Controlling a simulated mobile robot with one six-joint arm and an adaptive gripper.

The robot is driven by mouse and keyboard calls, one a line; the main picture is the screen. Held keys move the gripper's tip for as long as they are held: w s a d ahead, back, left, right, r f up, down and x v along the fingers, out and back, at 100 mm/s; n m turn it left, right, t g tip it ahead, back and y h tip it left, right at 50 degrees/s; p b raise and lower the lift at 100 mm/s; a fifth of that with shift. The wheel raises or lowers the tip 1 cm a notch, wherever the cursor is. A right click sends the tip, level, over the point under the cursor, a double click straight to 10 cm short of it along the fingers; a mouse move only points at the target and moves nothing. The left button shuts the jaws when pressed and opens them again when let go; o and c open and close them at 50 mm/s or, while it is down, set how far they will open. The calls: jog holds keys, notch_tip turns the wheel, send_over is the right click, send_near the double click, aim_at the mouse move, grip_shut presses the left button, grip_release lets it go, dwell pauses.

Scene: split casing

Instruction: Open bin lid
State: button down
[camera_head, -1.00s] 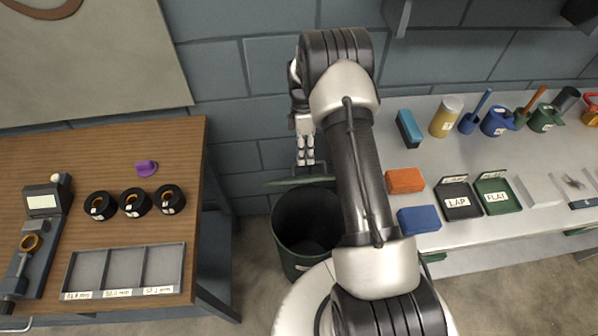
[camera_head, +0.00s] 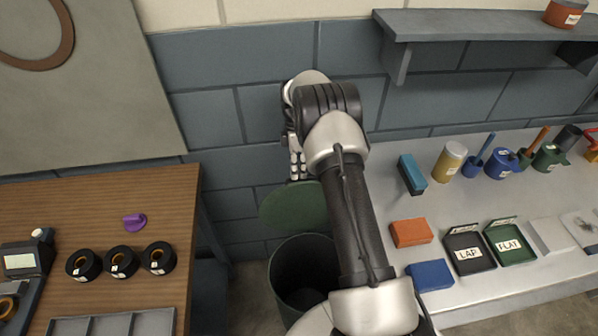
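The bin (camera_head: 302,262) is a dark round can on the floor between the wooden table and the grey bench. Its inside is dark, and my arm hides part of its right side. The green lid (camera_head: 292,208) stands raised at the back of the bin, tilted up with its flat face showing. My gripper (camera_head: 298,176) is at the lid's upper edge, fingers pointing down. It appears to touch or nearly touch the lid; the gap between the fingertips is too small to judge.
A wooden table (camera_head: 60,210) with black rings (camera_head: 122,262) and a purple part (camera_head: 134,222) is on the left. A grey bench (camera_head: 430,210) with blocks, trays and pots is on the right. A shelf (camera_head: 480,24) hangs above it. A wall stands behind the bin.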

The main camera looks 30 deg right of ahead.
aim_at(299, 179)
jog(key=c, duration=2.4)
grip_release()
jog(key=f, duration=0.1)
jog(key=s+f, duration=0.2)
jog(key=shift+s+a+f+g, duration=0.1)
jog(key=shift+a+g, duration=0.2)
jog(key=shift+a, duration=0.05)
jog(key=c, duration=2.1)
grip_release()
jog(key=o, duration=0.4)
jog(key=shift+w+f, duration=0.2)
jog(key=shift+w, duration=0.1)
jog(key=shift+o, duration=0.2)
jog(key=shift+s+r, duration=0.1)
jog(key=shift+r, duration=0.1)
notch_tip(299, 179, up, 10)
jog(key=shift+d+r, duration=0.1)
jog(key=shift+r, duration=0.05)
